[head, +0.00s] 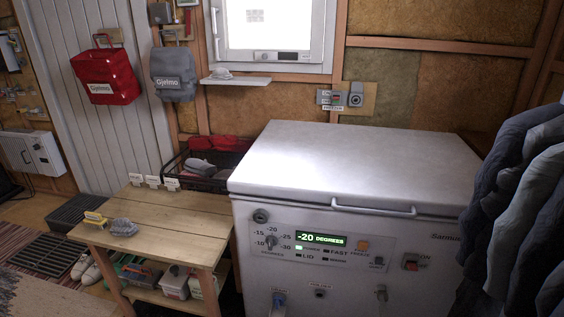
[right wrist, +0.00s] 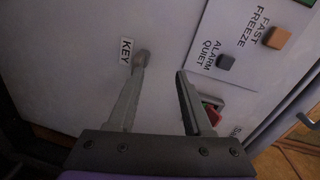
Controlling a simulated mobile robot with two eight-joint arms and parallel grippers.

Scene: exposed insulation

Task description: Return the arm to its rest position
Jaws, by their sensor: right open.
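My right gripper (right wrist: 160,70) shows in the right wrist view. Its two fingers are apart with nothing between them, and they point at the white freezer front (right wrist: 90,60). The left finger's tip overlaps a small grey key piece (right wrist: 141,58) beside the KEY label (right wrist: 126,51); I cannot tell whether they touch. I make out neither gripper in the head view.
Dark coats (head: 520,200) hang close at the right. A wooden table (head: 165,215) with a brush (head: 123,228) stands left of the freezer. A black crate (head: 205,180) is behind it. A red bag (head: 106,75) and a grey bag (head: 173,75) hang on the wall.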

